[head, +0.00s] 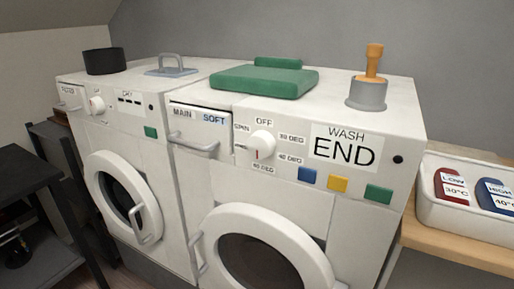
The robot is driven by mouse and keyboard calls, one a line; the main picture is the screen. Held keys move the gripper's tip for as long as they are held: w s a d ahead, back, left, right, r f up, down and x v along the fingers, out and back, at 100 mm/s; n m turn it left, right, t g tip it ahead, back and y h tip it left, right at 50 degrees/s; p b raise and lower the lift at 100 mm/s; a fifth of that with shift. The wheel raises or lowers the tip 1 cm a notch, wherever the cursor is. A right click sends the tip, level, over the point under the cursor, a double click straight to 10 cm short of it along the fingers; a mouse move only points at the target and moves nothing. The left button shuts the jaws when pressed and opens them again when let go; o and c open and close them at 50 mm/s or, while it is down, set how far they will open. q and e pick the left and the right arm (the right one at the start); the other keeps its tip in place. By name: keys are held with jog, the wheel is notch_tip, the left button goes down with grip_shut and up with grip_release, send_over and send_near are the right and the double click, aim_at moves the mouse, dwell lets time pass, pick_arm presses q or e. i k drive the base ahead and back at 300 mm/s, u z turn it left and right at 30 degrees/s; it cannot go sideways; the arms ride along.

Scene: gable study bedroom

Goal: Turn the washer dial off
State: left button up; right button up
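The washer (400,115) is the white machine on the right, with a panel reading "WASH END". Its round white dial (264,141) sits left of that panel. A red mark on the dial points down, close to the "60 DEG" label (263,168). The "OFF" label (264,123) is straight above the dial. "SPIN" is at its left, and "30 DEG" and "40 DEG" are at its right. Nothing covers the dial. Neither of my grippers shows in the head view.
The dryer (163,115) stands left of the washer. A detergent drawer (197,130) and blue, yellow and green buttons (338,184) flank the dial. A white bin (456,215) is at right.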

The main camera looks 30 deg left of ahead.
aim_at(261, 145)
jog(key=z, duration=0.1)
jog(key=k, duration=0.6)
jog(key=u, duration=1.15)
jog(key=i, duration=0.3)
jog(key=u, duration=0.1)
